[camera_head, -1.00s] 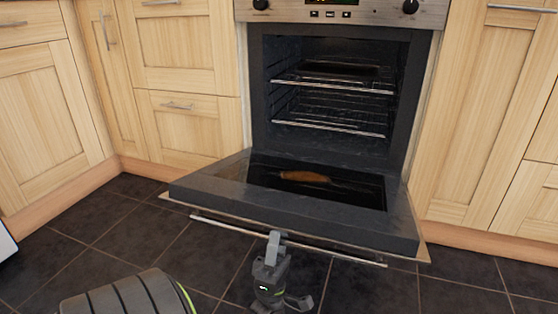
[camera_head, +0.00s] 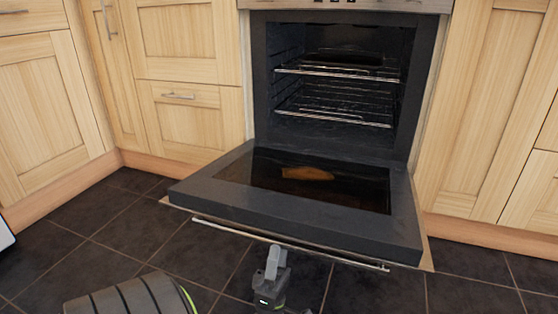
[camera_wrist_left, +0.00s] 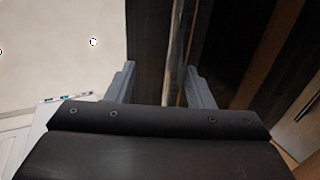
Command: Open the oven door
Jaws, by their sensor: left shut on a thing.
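The oven door (camera_head: 215,195) is hinged at the bottom and folded down, close to flat, in front of the oven (camera_head: 335,90). Its long metal handle (camera_head: 330,255) runs along the front edge. My left gripper (camera_head: 274,255) is at the middle of the handle, from below and in front, and is shut on it. In the left wrist view, the gripper's two fingers (camera_wrist_left: 160,88) stand on either side of the handle (camera_wrist_left: 175,60) and the dark door edge. My right gripper is not in view.
Two wire racks (camera_head: 335,110) sit inside the oven. Wooden cabinets (camera_head: 190,115) flank it on both sides. Dark tiled floor (camera_head: 140,235) is free in front and to the left of the door.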

